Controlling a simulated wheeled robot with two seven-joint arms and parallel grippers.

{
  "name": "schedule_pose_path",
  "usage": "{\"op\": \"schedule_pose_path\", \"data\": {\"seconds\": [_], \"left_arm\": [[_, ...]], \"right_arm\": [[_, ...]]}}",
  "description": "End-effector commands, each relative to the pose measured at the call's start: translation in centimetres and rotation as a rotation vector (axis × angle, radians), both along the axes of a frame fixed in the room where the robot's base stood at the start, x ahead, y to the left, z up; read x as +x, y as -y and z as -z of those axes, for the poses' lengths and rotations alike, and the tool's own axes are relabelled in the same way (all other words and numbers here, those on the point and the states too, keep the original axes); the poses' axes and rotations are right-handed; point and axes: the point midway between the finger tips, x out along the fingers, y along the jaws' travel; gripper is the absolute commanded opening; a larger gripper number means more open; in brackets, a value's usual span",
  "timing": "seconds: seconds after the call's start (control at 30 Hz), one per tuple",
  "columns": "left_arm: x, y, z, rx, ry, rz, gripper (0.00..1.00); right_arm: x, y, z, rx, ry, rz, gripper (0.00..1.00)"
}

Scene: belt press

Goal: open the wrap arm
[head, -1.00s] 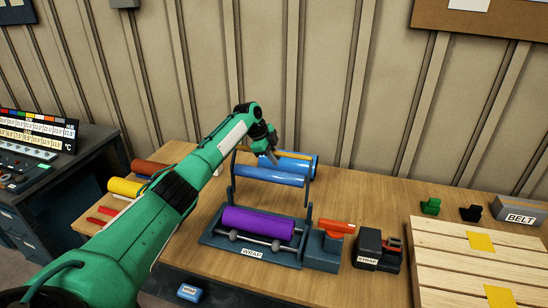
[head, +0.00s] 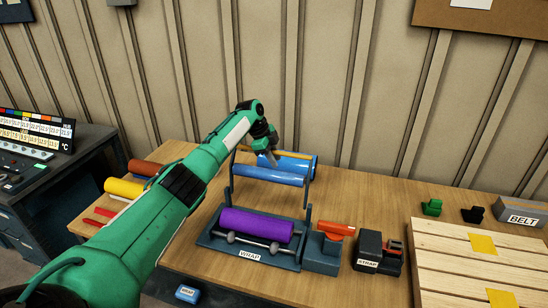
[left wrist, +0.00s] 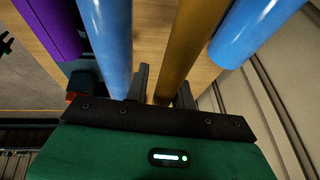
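The wrap station has a dark base (head: 210,240) labelled WRAP with a purple roll (head: 257,224) lying on it. Dark uprights rise from the base to a blue roller (head: 270,174). Behind that roller is a yellow-orange bar (head: 293,155), which also shows in the left wrist view (left wrist: 182,50). My left gripper (head: 270,159) is over the far side of the blue roller, fingers pointing down. In the left wrist view its two fingers (left wrist: 162,88) stand on either side of the bar, apart; whether they touch it is unclear. My right gripper is not in view.
A second blue roll (head: 303,160) lies just behind the bar. An orange-topped block (head: 323,249) and the STRAP unit (head: 372,252) stand right of the base. A slatted wooden pallet (head: 455,265) is further right. Red and yellow rolls (head: 125,187) lie at left.

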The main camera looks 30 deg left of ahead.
Motion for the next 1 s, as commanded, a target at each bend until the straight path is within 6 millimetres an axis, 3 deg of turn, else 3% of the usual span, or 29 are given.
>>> {"op": "schedule_pose_path", "data": {"seconds": [0.27,0.7,1.0], "left_arm": [[-0.2,-0.6,-1.3,0.001,0.006,0.0,0.25],[-2.3,-3.8,-9.8,0.0,0.003,-0.001,0.25],[-3.0,-4.7,-12.5,0.0,-0.001,0.0,0.25]], "right_arm": [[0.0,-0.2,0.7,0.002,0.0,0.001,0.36],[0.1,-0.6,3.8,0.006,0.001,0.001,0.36],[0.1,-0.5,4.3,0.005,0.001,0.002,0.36]]}}
